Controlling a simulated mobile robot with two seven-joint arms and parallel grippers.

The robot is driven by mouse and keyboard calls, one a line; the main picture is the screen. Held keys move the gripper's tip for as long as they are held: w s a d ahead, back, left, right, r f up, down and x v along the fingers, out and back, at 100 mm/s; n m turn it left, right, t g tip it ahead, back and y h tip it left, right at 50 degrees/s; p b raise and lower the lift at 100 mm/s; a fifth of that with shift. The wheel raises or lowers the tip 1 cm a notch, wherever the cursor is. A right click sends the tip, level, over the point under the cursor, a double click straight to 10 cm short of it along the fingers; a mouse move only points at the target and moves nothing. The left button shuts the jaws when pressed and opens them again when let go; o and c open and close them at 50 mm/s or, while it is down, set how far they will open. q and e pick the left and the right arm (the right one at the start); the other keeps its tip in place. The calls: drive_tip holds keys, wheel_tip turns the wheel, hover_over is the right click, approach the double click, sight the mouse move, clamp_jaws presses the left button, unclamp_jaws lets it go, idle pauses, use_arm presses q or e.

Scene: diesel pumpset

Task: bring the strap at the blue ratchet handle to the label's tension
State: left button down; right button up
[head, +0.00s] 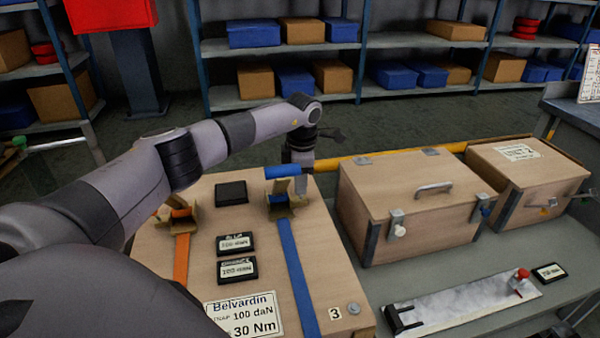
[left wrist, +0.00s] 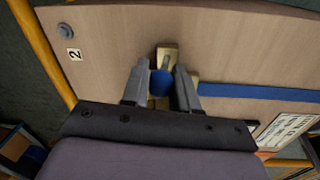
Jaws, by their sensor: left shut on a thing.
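A wooden crate (head: 170,262) carries a blue strap (head: 296,275) running through a brass-coloured ratchet (head: 280,208). The blue ratchet handle (head: 283,171) stands raised above it. My left gripper (head: 301,182) is at this handle. In the left wrist view its two fingers (left wrist: 160,88) are shut on the blue handle (left wrist: 160,82), one on each side, and the blue strap (left wrist: 255,93) runs off right. The white label (head: 243,316) shows "Belvardin", "100 daN" and "30 Nm". Two black displays (head: 235,243) (head: 237,269) lie on the lid; their small digits are unclear. My right gripper is not in view.
An orange strap (head: 181,258) with its own ratchet (head: 180,215) lies left of the blue one. A dark block (head: 231,192) lies between them. Two wooden boxes (head: 410,205) (head: 525,172), a metal torque-tool-like bar (head: 465,305) and a small display (head: 549,272) are on the right.

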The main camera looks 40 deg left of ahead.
use_arm(q)
drive_tip(key=shift+s+d+r+t+y+p, duration=0.25)
drive_tip(key=shift+y+p, duration=0.25)
drive_tip(key=shift+p, duration=0.25)
drive_tip(key=shift+d+f+t, duration=0.1)
drive_tip(key=shift+f+t, duration=0.05)
drive_tip(key=shift+t, duration=0.1)
drive_tip(key=c, duration=0.9)
unclamp_jaws()
drive_tip(key=shift+p+v, duration=0.3)
drive_tip(key=shift+v, duration=3.3)
drive_tip(key=shift+d, duration=0.1)
